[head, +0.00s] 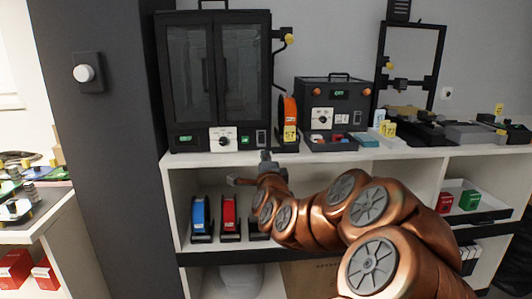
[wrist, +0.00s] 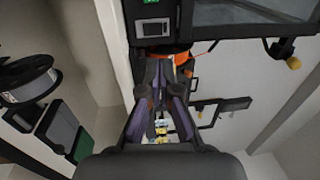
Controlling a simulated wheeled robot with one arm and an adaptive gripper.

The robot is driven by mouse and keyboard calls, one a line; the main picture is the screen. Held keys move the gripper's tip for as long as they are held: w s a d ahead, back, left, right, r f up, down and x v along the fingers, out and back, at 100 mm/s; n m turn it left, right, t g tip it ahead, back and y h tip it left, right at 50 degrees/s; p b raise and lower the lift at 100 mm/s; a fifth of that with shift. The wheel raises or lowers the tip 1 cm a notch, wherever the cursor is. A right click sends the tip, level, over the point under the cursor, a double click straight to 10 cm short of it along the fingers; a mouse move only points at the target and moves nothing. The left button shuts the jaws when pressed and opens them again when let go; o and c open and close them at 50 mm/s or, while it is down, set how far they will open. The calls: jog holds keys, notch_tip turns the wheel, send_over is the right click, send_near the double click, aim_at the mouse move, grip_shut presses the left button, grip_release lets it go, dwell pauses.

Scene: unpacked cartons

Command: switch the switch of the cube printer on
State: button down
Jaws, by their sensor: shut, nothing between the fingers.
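The cube printer (head: 213,75) is a tall black enclosed box with dark double doors, standing on the white shelf unit. Its lower front strip carries a white dial panel, small green displays and a small rectangular switch (head: 261,137) near the right corner. In the wrist view a grey-framed rocker switch (wrist: 152,28) shows at the top, next to a green display. Its on or off position is too small to tell. My gripper (head: 265,156) is shut and empty, just below and in front of the switch. In the wrist view the fingers (wrist: 163,66) come together a little below the switch, apparently apart from it.
An orange spool (head: 288,110) and a smaller black box with a dial (head: 331,108) stand right of the printer. An open-frame printer (head: 410,65) is further right. Blue (head: 200,215) and red (head: 229,214) spools sit on the shelf below. The shelf edge (head: 210,158) runs close to my gripper.

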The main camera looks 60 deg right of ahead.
aim_at(262, 136)
jog(key=shift+p+x, duration=5.15)
jog(key=shift+x, duration=0.7)
jog(key=shift+w+d+r, duration=0.15)
jog(key=shift+d+r, duration=0.1)
jog(key=shift+r, duration=0.05)
jog(key=shift+f, duration=0.15)
jog(key=shift+a, duration=0.1)
